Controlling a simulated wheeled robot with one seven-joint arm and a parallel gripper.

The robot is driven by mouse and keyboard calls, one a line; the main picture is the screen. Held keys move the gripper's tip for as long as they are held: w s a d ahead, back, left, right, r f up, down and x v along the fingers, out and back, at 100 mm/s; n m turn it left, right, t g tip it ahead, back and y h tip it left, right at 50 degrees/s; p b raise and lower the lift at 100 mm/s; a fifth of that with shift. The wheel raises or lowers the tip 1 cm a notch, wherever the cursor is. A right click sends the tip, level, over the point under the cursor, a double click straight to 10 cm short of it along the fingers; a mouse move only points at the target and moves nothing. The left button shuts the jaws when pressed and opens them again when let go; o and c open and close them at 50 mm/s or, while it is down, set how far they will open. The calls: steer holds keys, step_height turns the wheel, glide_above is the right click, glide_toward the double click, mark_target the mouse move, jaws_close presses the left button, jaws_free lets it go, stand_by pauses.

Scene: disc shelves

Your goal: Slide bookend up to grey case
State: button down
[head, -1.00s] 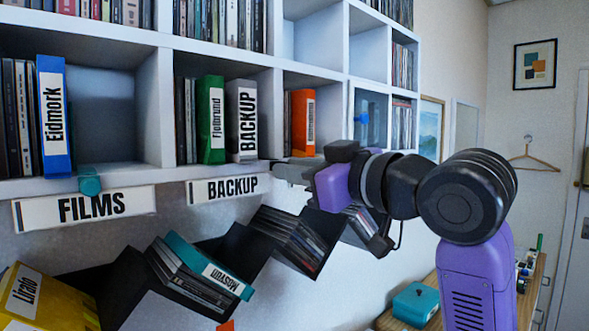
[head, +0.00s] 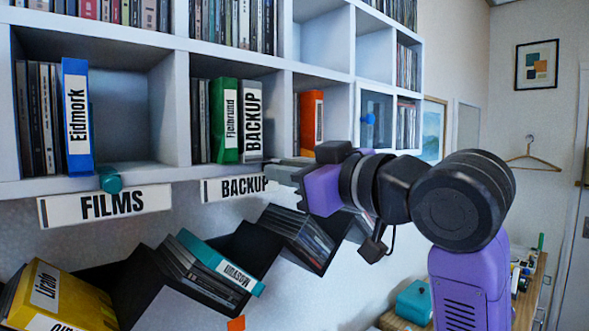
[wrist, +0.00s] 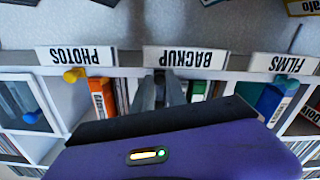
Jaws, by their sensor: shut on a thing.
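The grey case (head: 251,120), labelled BACKUP, stands upright at the right of the green case (head: 224,120) in the middle compartment. My gripper (head: 272,168) is at the shelf's front edge, just right of the grey case's foot. In the upside-down wrist view its fingers (wrist: 160,90) are close together below the BACKUP label. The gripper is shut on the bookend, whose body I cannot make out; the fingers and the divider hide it.
A teal knob (head: 110,180) sticks out over the FILMS label (head: 105,205); a yellow knob (wrist: 75,75) shows by PHOTOS. An orange case (head: 311,120) stands right of the divider. Slanted disc racks (head: 297,240) hang below the shelf.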

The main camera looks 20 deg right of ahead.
steer(key=shift+s+a, duration=0.1)
steer(key=shift+a, duration=0.2)
steer(key=c, duration=1.3)
jaws_free()
steer(key=shift+c, duration=0.2)
steer(key=shift+s, duration=0.1)
steer(key=b+v, duration=0.2)
steer(key=v, duration=0.5)
steer(key=shift+s, duration=0.35)
